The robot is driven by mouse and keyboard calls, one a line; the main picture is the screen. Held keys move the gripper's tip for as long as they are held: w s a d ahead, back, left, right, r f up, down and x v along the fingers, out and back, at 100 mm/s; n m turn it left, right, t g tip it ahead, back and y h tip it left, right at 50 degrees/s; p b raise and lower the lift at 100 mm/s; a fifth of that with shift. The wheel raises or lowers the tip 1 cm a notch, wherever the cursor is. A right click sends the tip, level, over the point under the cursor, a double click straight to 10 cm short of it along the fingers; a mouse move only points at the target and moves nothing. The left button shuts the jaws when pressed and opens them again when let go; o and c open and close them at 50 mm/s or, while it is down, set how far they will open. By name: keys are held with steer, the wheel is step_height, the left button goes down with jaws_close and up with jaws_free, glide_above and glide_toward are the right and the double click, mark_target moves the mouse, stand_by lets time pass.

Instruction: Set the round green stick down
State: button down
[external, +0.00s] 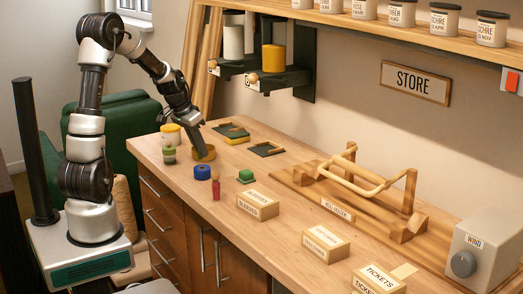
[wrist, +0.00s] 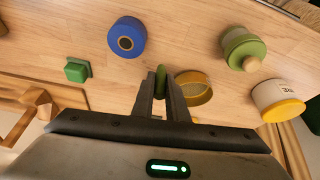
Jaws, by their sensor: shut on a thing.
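The round green stick (wrist: 160,79) shows in the wrist view as a small green end between my fingertips. My gripper (wrist: 160,92) is shut on it; the fingers hide the rest. In the external view my gripper (external: 201,153) points down at the left part of the table, at the ochre round dish (external: 210,154), and the stick cannot be made out. In the wrist view the dish (wrist: 199,92) lies just right of the fingers, partly hidden by them. I cannot tell whether the stick touches the table.
A blue spool (external: 202,172), green block (external: 246,176) and red bottle (external: 216,189) stand nearby. A green jar (external: 169,154) and a yellow-white jar (external: 170,134) are left of the gripper. Dark trays (external: 265,149) lie behind. Bare wood lies between the spool and the block.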

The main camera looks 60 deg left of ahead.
steer(key=shift+s+d, duration=0.1)
steer(key=shift+s, duration=0.05)
steer(key=w+d+r+m+p, duration=0.1)
steer(key=w+d+r+p, duration=0.2)
steer(key=d, duration=0.5)
steer(key=w+d+r+m+h+p, duration=0.1)
steer(key=w+d+r+m+p, duration=0.1)
steer(key=d+p, duration=0.35)
steer(key=w+d+r+m+p, duration=0.1)
steer(key=w+d+r+p, duration=0.15)
steer(key=d, duration=0.75)
steer(key=shift+h, duration=0.3)
steer(key=f, duration=0.6)
steer(key=shift+w+d+f, duration=0.1)
steer(key=shift+d+f, duration=0.1)
steer(key=shift+f, duration=0.15)
steer(key=shift+f+b, duration=0.3)
steer(key=shift+f, duration=1.7)
steer(key=shift+f, duration=0.1)
steer(key=shift+f, duration=0.15)
steer(key=c, duration=1.7)
jaws_free()
steer(key=shift+c, duration=0.2)
